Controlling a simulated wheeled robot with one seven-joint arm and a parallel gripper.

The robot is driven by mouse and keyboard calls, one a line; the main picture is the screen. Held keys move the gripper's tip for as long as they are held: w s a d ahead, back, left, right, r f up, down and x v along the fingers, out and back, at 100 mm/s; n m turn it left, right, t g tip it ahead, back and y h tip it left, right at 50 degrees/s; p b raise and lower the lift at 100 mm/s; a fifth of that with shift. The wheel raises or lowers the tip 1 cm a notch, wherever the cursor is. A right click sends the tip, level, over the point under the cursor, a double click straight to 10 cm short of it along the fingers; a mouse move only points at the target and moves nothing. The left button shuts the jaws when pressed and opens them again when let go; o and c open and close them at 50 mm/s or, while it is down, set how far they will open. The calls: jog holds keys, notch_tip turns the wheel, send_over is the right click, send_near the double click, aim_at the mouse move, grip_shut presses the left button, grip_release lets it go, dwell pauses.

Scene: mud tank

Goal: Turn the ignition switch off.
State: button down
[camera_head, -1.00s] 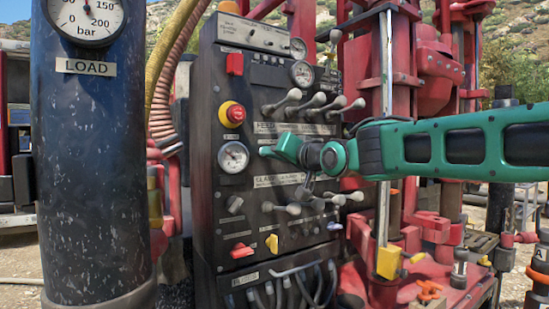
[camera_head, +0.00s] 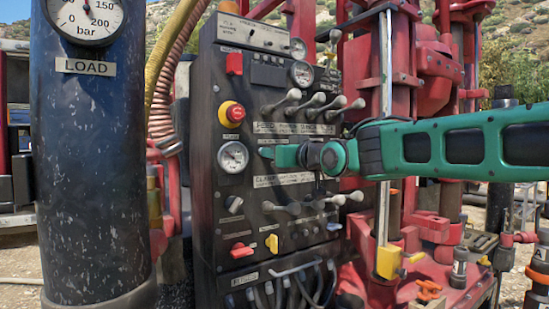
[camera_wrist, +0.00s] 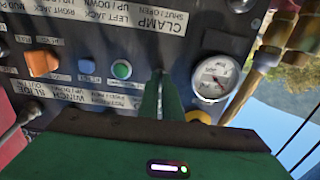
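The black control panel (camera_head: 215,185) fills the middle of the head view. No label I can read names the ignition switch. Its low front carries a grey knob (camera_head: 234,204), a red knob (camera_head: 241,250) and a yellow knob (camera_head: 272,243). My gripper (camera_head: 267,153) is at the panel face, right of the round gauge (camera_head: 233,157). In the wrist view my gripper (camera_wrist: 161,85) has its green fingers together, tips close to the panel. Whether they touch it, and what lies behind them, I cannot tell. An orange knob (camera_wrist: 42,63) and a green button (camera_wrist: 121,69) lie left of the fingers.
A red emergency button (camera_head: 232,114) sits above the gauge. Rows of levers (camera_head: 310,103) stick out above and below my arm. A dark LOAD cylinder (camera_head: 92,180) stands at the left, and a red drilling mast (camera_head: 405,100) at the right.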

jog(key=shift+w+d+f, duration=0.25)
jog(key=c, duration=2)
grip_release()
jog(key=shift+s+a+r, duration=0.1)
jog(key=v, duration=1)
jog(key=shift+s+d, duration=0.2)
jog(key=shift+d, duration=0.05)
jog(key=s+d+f+m+g+h, duration=0.2)
jog(key=s+d+f+h, duration=0.1)
jog(key=d+f, duration=0.55)
jog(key=s+d+f+m+g+h, duration=0.2)
jog(key=s+d+f+m+h, duration=0.1)
jog(key=d+f, duration=0.6)
jog(key=s+d+f+m+g+h, duration=0.2)
jog(key=s+d+f+h, duration=0.15)
jog(key=d+f, duration=0.55)
jog(key=s+d+f+m+g, duration=0.2)
jog(key=s+d+f+g, duration=0.1)
jog(key=s, duration=0.6)
jog(key=s+d+f+m+g, duration=0.2)
jog(key=s+f, duration=0.4)
jog(key=s, duration=0.4)
jog(key=s+d+f+m+g, duration=0.2)
jog(key=s+d+f+g, duration=0.2)
jog(key=s, duration=0.5)
jog(key=shift+s+d+f, duration=0.15)
jog(key=shift+d+f, duration=0.4)
